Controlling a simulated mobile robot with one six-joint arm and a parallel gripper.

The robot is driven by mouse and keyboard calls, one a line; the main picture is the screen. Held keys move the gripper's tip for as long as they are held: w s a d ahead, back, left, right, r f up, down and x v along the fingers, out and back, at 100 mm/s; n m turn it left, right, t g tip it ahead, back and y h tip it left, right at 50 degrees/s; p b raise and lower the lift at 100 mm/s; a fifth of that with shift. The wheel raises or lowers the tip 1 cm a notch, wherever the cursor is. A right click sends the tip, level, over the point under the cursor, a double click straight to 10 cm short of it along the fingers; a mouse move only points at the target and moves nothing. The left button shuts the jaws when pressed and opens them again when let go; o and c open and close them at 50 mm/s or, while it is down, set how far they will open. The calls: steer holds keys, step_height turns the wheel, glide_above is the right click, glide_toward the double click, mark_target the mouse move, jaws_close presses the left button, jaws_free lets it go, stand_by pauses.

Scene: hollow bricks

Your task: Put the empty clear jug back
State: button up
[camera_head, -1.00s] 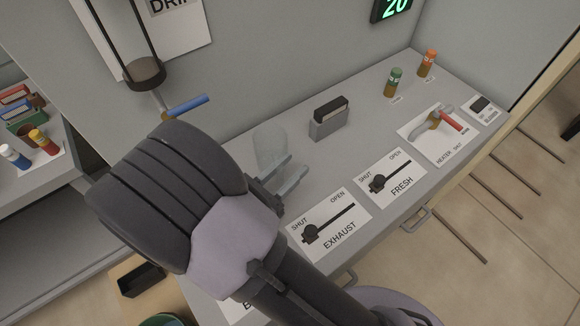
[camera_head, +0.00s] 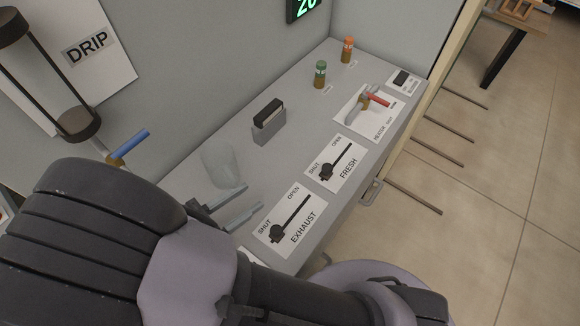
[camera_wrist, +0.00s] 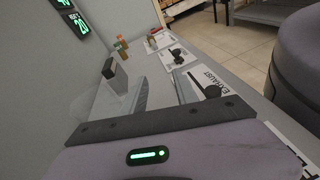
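The clear jug (camera_head: 222,170) stands upright on the grey bench, near the wall side, and looks empty. It is faint and see-through. In the wrist view it shows left of my fingers (camera_wrist: 108,100), partly behind the left one. My gripper (camera_head: 228,208) is low over the bench, in front of the jug, between it and the EXHAUST plate. Its two fingers are apart with a gap between them in the wrist view (camera_wrist: 162,92), and I see nothing held in it. Whether the near finger touches the jug I cannot tell.
A grey holder with a black block (camera_head: 268,125) stands beyond the jug. The EXHAUST lever (camera_head: 290,220) and FRESH lever (camera_head: 337,163) lie along the front edge. Green-capped (camera_head: 320,75) and orange-capped (camera_head: 347,50) bottles stand at the far end. The DRIP column's blue-handled tap (camera_head: 128,147) is left.

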steer(key=s+d+r+m+g+y, duration=0.1)
steer(key=d+r+m+g+y, duration=0.35)
steer(key=d+m, duration=0.4)
steer(key=s+d+r+m+g+y, duration=0.2)
steer(key=d+r+m+g+y, duration=0.1)
steer(key=d+m+g, duration=0.45)
step_height(320, 180, up, 8)
steer(key=d+m+t+y, duration=0.2)
steer(key=m+t+y, duration=0.4)
steer(key=m, duration=0.6)
steer(key=shift+m+t, duration=0.4)
steer(key=shift+t, duration=0.3)
steer(key=shift+w+d, duration=0.1)
